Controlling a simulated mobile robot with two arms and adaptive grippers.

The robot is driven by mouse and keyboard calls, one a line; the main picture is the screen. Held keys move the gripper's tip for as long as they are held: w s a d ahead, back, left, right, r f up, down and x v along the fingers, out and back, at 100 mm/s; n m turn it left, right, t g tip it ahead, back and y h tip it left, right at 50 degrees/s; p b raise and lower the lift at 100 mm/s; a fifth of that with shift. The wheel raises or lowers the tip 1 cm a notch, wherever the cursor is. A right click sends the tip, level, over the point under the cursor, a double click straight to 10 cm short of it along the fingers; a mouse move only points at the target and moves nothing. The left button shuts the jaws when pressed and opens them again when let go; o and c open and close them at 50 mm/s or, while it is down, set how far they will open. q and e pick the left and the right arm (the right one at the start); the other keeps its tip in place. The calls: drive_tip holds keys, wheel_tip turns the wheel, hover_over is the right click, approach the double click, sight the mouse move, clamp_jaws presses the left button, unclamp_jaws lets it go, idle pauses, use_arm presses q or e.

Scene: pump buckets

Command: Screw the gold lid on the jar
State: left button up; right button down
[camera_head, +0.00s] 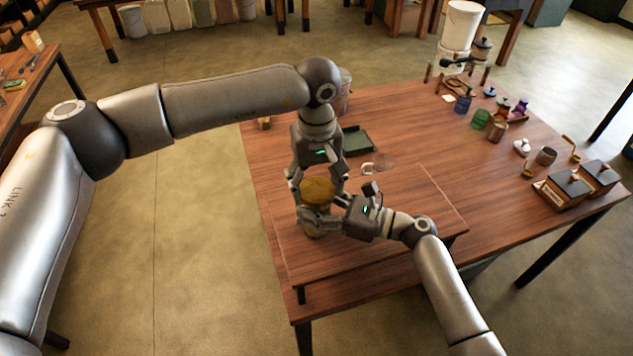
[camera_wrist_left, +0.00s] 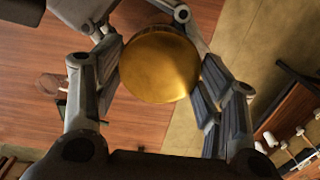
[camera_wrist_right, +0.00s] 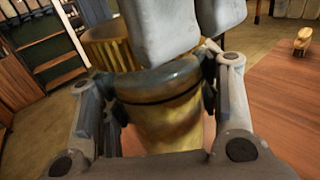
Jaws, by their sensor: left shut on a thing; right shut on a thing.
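The gold lid (camera_head: 318,190) is at the front left of the table, with its round top facing up. My left gripper (camera_head: 317,186) comes down from above, shut on the lid, one finger on each side. The lid's whole top shows between the fingers in the left wrist view (camera_wrist_left: 160,65). The jar (camera_head: 313,227) stands upright under the lid, and my right gripper (camera_head: 328,215) is shut around it from the right. In the right wrist view the yellowish jar (camera_wrist_right: 168,122) fills the jaws. The ribbed lid (camera_wrist_right: 108,48) is at its top, partly hidden by a left finger; whether the threads meet cannot be told.
Both grippers are over a low raised board (camera_head: 400,225) on the wooden table. A dark green tray (camera_head: 356,140) and a clear glass item (camera_head: 383,161) lie behind. Several small jars and boxes stand at the right. The board right of my right gripper is mostly clear.

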use_arm(q)
drive_tip(key=m, duration=0.6)
drive_tip(key=shift+w+m, duration=0.1)
drive_tip(key=shift+m, duration=0.3)
drive_tip(key=m, duration=0.5)
drive_tip(key=o, duration=0.7)
drive_tip(key=shift+o, duration=0.2)
drive_tip(key=shift+r, duration=0.1)
drive_tip(key=shift+r, duration=2.15)
drive_tip(key=shift+c, duration=0.4)
